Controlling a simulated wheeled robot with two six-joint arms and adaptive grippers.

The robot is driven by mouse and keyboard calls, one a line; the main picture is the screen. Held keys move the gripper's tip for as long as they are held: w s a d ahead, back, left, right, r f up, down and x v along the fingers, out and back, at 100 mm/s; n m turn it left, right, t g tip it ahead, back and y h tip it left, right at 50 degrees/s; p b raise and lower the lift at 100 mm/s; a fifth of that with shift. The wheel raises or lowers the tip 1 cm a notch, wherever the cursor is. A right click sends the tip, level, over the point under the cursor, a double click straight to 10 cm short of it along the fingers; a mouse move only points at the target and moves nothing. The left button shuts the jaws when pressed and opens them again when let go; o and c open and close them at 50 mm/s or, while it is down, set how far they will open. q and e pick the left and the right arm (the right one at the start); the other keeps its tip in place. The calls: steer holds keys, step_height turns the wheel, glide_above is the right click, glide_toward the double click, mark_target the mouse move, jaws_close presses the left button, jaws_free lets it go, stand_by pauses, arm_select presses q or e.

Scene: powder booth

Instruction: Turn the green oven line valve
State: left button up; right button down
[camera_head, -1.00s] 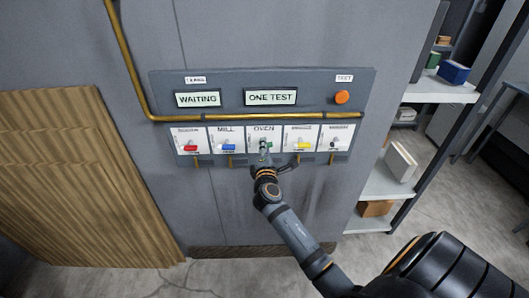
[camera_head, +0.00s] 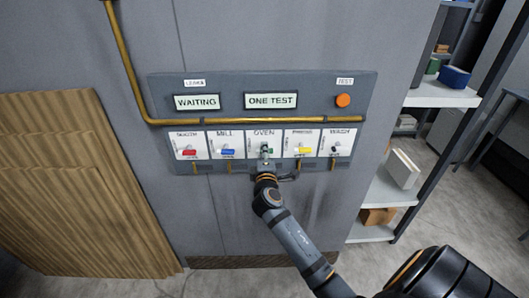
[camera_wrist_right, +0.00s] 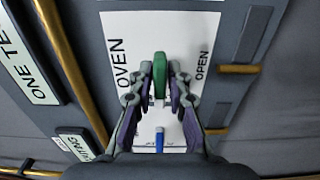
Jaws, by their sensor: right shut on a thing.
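The green oven line valve handle (camera_head: 267,149) is on the middle white plate, labelled OVEN, of the wall panel. It also shows in the right wrist view (camera_wrist_right: 159,72), where it points along the picture's height, with the word OPEN to its right. My right gripper (camera_head: 266,158) reaches the handle from below. In the wrist view the fingers of my right gripper (camera_wrist_right: 160,88) are closed in on both sides of the green handle. The fingers partly hide the handle in the head view. My left gripper is not in view.
The blue mill handle (camera_head: 228,151) is left of the oven plate and the yellow handle (camera_head: 304,150) right of it. A red handle (camera_head: 189,152) is farther left. A brass pipe (camera_head: 210,122) runs above the plates. An orange button (camera_head: 343,100) is at upper right. Shelves (camera_head: 385,190) stand to the right.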

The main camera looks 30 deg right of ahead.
steer(key=c, duration=1.4)
jaws_free()
steer(key=v, duration=1.2)
